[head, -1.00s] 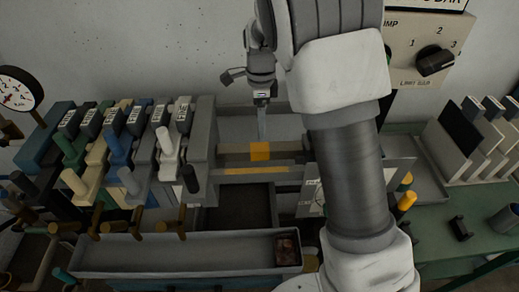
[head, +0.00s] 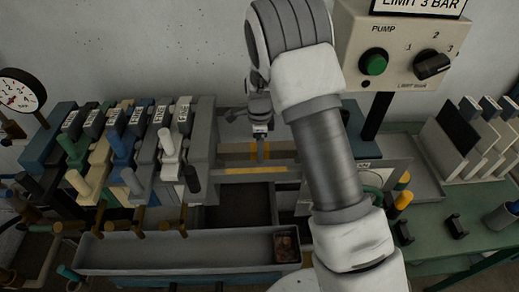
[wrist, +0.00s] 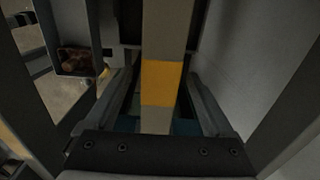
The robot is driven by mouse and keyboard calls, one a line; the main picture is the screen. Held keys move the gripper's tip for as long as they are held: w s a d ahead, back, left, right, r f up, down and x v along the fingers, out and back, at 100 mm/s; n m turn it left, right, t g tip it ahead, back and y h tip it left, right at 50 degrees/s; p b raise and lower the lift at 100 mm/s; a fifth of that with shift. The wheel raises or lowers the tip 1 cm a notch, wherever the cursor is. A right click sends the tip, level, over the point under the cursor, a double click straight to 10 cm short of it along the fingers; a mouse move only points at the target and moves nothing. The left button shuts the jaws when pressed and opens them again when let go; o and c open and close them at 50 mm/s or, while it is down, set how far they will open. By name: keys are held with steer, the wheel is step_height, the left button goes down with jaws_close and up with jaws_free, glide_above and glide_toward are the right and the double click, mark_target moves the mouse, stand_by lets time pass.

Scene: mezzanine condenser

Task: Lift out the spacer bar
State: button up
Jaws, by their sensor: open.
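The spacer bar (head: 236,156) is a grey-tan bar with a yellow band at its middle. It lies across the gap in the press frame, right of the row of plates. In the wrist view the bar (wrist: 161,84) runs up the picture, its yellow band between my fingers. My gripper (head: 261,155) points down at the band, one finger in front of it. In the wrist view my gripper (wrist: 158,105) is open, with a finger on each side of the bar and visible space beside it. The bar's right end is hidden behind my arm.
Plates with coloured handles (head: 120,150) stand close on the left. A long grey trough (head: 180,254) lies below. A control box with a green pump button (head: 373,62) is at upper right.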

steer(key=c, duration=1.4)
steer(key=shift+w+r, duration=0.1)
